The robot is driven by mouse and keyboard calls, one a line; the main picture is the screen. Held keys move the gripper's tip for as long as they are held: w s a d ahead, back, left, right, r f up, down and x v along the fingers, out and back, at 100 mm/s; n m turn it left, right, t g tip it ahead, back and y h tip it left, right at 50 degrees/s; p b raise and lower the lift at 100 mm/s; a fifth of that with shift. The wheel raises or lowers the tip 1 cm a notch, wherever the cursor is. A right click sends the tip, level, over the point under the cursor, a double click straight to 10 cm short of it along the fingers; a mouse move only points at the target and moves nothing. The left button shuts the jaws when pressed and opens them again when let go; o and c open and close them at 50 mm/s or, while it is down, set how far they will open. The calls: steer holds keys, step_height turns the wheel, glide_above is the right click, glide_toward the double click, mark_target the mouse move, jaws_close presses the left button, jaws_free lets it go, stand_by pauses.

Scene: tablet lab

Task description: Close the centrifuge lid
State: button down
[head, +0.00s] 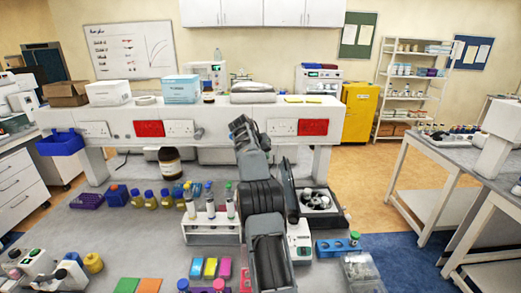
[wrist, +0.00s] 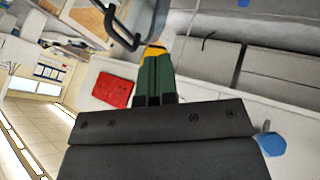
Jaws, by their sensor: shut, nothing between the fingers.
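The centrifuge (head: 322,207) stands on the bench right of my arm, with its dark bowl and rotor showing from above. Its dark lid (head: 290,192) stands up steeply at the left side of the bowl, just right of my arm, so the centrifuge is open. My gripper (wrist: 154,48) shows in the wrist view with its green, yellow-tipped fingers together and nothing between them. In the head view my arm reaches up and away, left of the lid; the fingertips cannot be made out there. I cannot make out the centrifuge in the wrist view.
A white test tube rack (head: 212,228) stands close left of my arm. A blue rack (head: 338,247) lies in front of the centrifuge. A raised white shelf (head: 215,115) with boxes crosses behind. A dark looped handle (wrist: 125,25) is near the fingertips in the wrist view.

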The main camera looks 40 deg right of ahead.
mark_target(282, 165)
steer(key=d+f, duration=0.1)
steer(key=s+d, duration=0.1)
steer(key=s+d+f, duration=0.1)
steer(key=d, duration=0.1)
steer(key=shift+d+f, duration=0.1)
steer(key=shift+f, duration=0.2)
steer(key=shift+s+d, duration=0.4)
